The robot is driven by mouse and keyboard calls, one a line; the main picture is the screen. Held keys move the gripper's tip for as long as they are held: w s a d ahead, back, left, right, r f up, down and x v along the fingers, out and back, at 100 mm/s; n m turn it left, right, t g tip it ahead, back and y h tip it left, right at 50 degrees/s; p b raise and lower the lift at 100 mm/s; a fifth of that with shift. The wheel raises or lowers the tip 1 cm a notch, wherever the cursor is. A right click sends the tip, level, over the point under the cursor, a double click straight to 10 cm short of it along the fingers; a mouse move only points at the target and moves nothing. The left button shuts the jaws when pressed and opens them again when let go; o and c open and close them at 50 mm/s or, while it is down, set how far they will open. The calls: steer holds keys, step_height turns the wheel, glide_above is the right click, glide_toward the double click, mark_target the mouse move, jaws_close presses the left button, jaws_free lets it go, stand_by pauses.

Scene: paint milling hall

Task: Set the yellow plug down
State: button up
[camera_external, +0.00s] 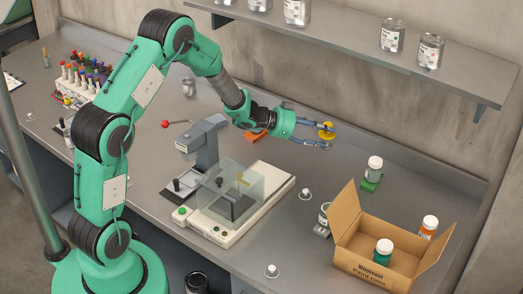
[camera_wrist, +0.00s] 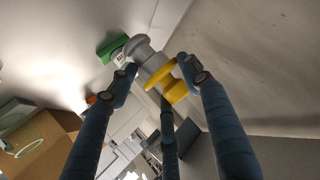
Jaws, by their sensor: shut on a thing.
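The yellow plug (camera_external: 327,131) is held between the fingertips of my gripper (camera_external: 324,136), in the air above the bench, well clear of its surface. In the wrist view the plug (camera_wrist: 174,84) shows a round yellow flange and a shorter yellow body between the blue fingers of my gripper (camera_wrist: 160,82). A grey flanged piece (camera_wrist: 140,47) lies in line with the plug there; I cannot tell whether it is joined to it. The grey bench (camera_external: 335,178) lies below.
A jar (camera_external: 374,168) stands on a green block (camera_external: 370,183) at right. An open cardboard box (camera_external: 375,266) with bottles is at front right. A clear-guarded machine (camera_external: 228,210) is left of it. A wall shelf (camera_external: 360,57) with cans hangs above.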

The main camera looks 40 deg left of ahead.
step_height(320, 180, down, 6)
steer(key=b, duration=0.1)
steer(key=shift+b, duration=0.35)
steer(key=shift+f, duration=0.1)
steer(key=shift+f+b, duration=0.5)
steer(key=shift+f, duration=1.35)
steer(key=shift+f, duration=0.2)
steer(key=o, duration=1.3)
steer(key=shift+c, duration=0.2)
steer(key=shift+r, duration=0.15)
